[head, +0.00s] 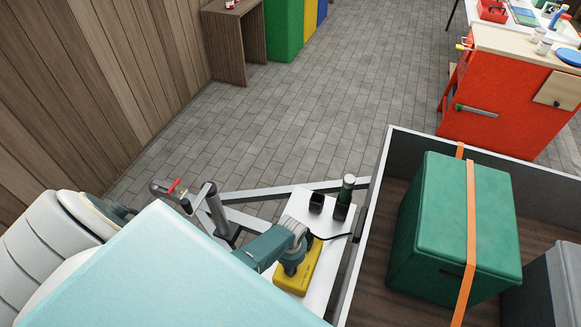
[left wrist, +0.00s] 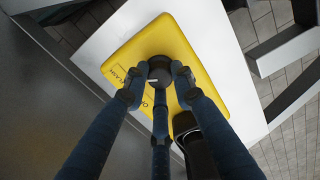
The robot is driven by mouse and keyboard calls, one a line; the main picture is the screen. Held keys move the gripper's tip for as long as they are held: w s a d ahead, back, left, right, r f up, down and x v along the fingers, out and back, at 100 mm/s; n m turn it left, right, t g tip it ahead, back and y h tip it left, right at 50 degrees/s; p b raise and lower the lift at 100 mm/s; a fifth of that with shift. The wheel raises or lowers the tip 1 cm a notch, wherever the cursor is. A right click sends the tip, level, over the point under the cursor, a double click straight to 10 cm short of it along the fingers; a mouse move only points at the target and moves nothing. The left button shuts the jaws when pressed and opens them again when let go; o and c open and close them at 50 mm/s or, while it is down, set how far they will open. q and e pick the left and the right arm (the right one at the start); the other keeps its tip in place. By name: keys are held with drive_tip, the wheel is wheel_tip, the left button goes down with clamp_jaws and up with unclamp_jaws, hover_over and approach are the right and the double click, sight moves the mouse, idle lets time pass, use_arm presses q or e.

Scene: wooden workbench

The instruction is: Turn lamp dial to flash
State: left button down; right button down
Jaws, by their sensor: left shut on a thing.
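The yellow lamp control box (head: 313,262) lies on a white shelf, and it fills the middle of the left wrist view (left wrist: 205,75). Its black round dial (left wrist: 160,71) has a white mark that points left in that view. The word FLASH is printed on the box to the left of the dial, and a second label, partly covered, sits below it. My left gripper (head: 291,267) reaches down onto the box. Its blue fingers (left wrist: 157,78) are shut around the dial. In the head view the dial is hidden by the gripper. My right gripper is not in view.
A red cabinet (head: 500,105) stands beyond, past open paved floor.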

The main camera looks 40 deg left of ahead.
use_arm(q)
drive_tip(key=shift+m, duration=0.7)
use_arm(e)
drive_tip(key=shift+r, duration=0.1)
use_arm(q)
drive_tip(key=c, duration=1.4)
unclamp_jaws()
drive_tip(key=shift+c, duration=0.2)
wheel_tip(320, 180, up, 12)
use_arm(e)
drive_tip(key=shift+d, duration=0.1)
